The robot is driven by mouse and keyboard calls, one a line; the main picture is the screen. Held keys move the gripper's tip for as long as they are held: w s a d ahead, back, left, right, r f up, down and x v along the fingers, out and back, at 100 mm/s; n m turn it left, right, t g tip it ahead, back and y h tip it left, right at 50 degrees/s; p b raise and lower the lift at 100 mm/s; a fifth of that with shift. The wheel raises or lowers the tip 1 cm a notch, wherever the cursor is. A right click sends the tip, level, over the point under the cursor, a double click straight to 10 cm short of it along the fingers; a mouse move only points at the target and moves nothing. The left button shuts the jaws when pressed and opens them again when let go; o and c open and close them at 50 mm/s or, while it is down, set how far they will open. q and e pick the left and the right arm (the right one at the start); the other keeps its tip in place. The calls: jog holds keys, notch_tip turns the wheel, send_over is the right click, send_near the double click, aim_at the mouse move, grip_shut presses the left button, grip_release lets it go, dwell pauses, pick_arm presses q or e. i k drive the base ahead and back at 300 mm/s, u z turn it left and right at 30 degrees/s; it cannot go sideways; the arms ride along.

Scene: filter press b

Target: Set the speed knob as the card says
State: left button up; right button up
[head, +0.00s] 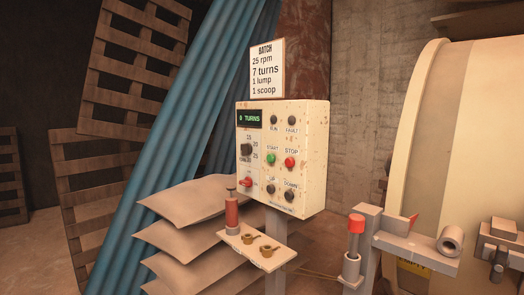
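The speed knob (246,150) is a dark knob on the left of the cream control box (313,165). Marks are printed around it, with 20 and 25 readable at its right. It is too small to tell which mark it points to. The batch card (266,68) stands above the box and reads 25 rpm, 7 turns, 1 lump, 1 scoop. The green display (249,118) reads 0 TURNS. Neither of my grippers shows in the head view.
The box also carries a green start button (271,159), a red stop button (290,162), a red switch (246,183) and dark up and down buttons. A small shelf (233,240) with brass pieces sits below. Stacked sacks (185,205) stand left; a large drum (450,130) stands right.

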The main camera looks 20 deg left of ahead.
aim_at(247, 148)
jog(key=z, duration=1.2)
jog(key=k, duration=1.3)
jog(key=u, duration=1.35)
jog(key=i, duration=1.7)
